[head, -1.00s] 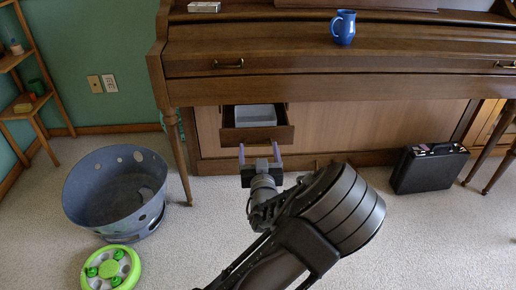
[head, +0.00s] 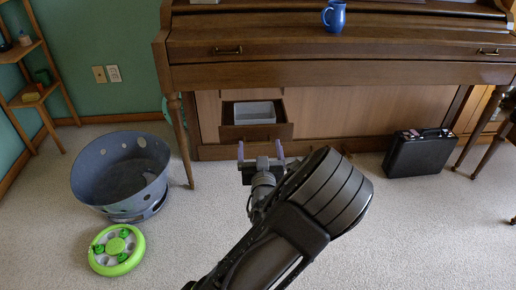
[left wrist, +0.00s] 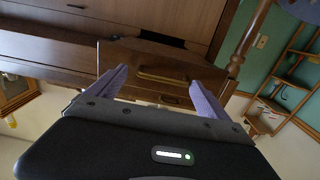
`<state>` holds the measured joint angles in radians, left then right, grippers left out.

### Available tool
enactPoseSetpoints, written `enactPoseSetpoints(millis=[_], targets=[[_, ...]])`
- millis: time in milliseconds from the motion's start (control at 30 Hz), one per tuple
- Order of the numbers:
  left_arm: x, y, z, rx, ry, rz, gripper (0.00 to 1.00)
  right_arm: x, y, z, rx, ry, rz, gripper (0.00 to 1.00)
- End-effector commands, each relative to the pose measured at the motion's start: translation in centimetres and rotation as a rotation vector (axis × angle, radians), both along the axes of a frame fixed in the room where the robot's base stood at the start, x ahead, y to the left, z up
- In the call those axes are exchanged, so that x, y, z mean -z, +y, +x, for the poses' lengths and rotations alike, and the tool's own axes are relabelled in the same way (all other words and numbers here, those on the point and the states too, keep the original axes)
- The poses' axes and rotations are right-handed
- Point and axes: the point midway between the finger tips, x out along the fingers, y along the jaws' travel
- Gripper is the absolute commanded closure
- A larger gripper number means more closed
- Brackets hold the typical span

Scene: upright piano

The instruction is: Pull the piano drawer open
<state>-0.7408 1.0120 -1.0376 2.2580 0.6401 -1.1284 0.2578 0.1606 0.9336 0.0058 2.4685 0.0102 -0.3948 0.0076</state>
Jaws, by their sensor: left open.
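The piano drawer (head: 235,132) is a small wooden drawer under the piano's keyboard. It stands partly out, and a grey box or tray (head: 254,112) shows inside it. My left gripper (head: 260,150) is open in front of the drawer, at its lower front edge in the head view. In the left wrist view, the drawer front (left wrist: 150,58) and its brass handle (left wrist: 165,77) lie between the two open, purple fingers (left wrist: 158,84). I cannot tell whether the fingers touch the handle. My right gripper is out of view.
The upright piano (head: 350,70) bears a blue mug (head: 336,18). A piano leg (head: 181,140) stands left of the drawer. A grey perforated bin (head: 120,172) and a green round toy (head: 116,250) are at left, a black case (head: 420,153) at right. Carpet in front is mostly clear.

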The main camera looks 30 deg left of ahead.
Motion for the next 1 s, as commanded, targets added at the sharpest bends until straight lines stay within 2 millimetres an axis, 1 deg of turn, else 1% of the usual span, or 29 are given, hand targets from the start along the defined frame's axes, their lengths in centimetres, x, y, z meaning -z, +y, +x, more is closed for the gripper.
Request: enactPoseSetpoints(millis=[33, 100, 567, 733, 1000], targets=[[0.0, -0.2, 0.1, 0.005, 0.0, 0.0, 0.12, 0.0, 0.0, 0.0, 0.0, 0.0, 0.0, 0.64], [0.0, -0.1, 0.1, 0.003, 0.0, 0.0, 0.08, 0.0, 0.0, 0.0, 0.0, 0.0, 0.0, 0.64], [0.0, 0.1, -0.3, -0.006, 0.001, -0.001, 0.08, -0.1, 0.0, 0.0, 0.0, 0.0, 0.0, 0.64], [-0.1, -1.0, -1.6, -0.004, 0.002, -0.001, 0.08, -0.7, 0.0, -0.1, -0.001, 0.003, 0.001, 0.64], [-0.1, -3.7, -5.0, -0.002, 0.003, -0.001, 0.08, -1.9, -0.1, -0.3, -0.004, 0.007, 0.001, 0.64]])
